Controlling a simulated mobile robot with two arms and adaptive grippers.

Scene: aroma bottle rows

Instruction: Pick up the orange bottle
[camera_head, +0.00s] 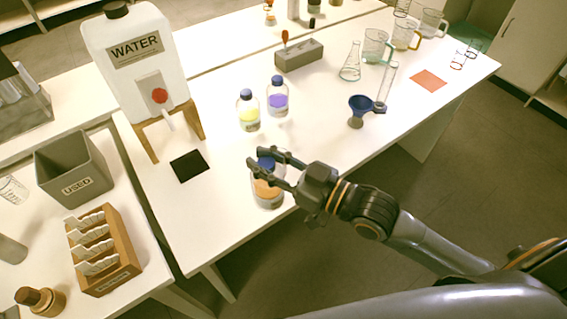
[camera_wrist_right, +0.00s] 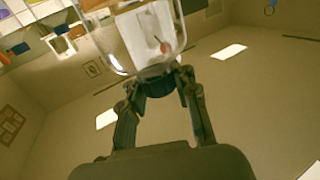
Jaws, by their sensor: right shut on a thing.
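The orange bottle (camera_head: 267,192) is a clear glass bottle with orange liquid and a blue cap, upright near the front edge of the white table (camera_head: 225,225). My right gripper (camera_head: 257,162) comes from the right and is shut around its capped top. In the right wrist view, the gripper (camera_wrist_right: 158,84) has one finger on each side of the dark blue cap, and the clear bottle (camera_wrist_right: 135,40) shows beyond it. I cannot tell whether its base touches the table. My left gripper is not in view.
A yellow bottle (camera_head: 248,112) and a purple bottle (camera_head: 277,98) stand behind. A blue funnel (camera_head: 360,104) is to the right. A black square (camera_head: 189,166) and a water dispenser (camera_head: 138,60) are to the left. Glassware stands at the back right.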

